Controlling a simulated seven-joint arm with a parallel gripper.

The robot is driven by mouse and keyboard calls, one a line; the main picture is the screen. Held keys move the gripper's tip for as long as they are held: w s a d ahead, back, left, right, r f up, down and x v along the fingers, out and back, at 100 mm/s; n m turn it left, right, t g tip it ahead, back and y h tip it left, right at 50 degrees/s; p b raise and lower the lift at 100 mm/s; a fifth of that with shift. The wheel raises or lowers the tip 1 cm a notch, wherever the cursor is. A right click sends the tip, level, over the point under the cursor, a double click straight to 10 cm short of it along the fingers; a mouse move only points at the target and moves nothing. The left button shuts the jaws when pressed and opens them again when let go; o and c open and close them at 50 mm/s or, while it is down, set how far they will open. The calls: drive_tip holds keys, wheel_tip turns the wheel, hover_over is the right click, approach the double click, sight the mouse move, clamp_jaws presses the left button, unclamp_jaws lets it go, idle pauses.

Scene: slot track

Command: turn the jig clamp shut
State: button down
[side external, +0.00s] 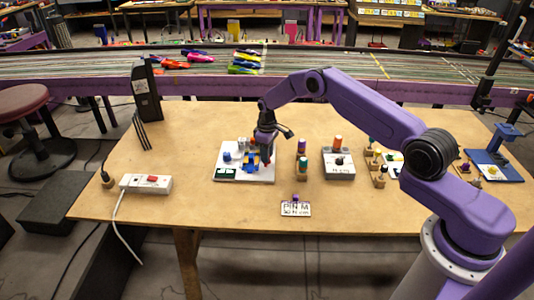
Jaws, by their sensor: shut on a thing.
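A white jig board (222,160) lies on the wooden table, left of the middle. It carries small blue, yellow and white parts and a dark green label plate (227,173). My gripper (265,152) points down over the right part of the board, at the blue and yellow parts (252,160). It is shut on a small piece there, seemingly the jig clamp. The fingers and the arm hide most of that piece, and the clamp's angle is too small to tell.
Right of the board stand small bottle-like pieces (302,163) and a grey box with an orange knob (339,165). A label card (296,209) lies in front. A power strip (146,184) is at left, a black upright stand (147,90) at back left.

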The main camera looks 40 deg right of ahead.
drive_tip(key=m, duration=0.8)
drive_tip(key=shift+m, duration=0.4)
drive_tip(key=m, duration=0.4)
drive_tip(key=shift+a+m, duration=0.1)
drive_tip(key=shift+m, duration=1.8)
drive_tip(key=c, duration=0.9)
unclamp_jaws()
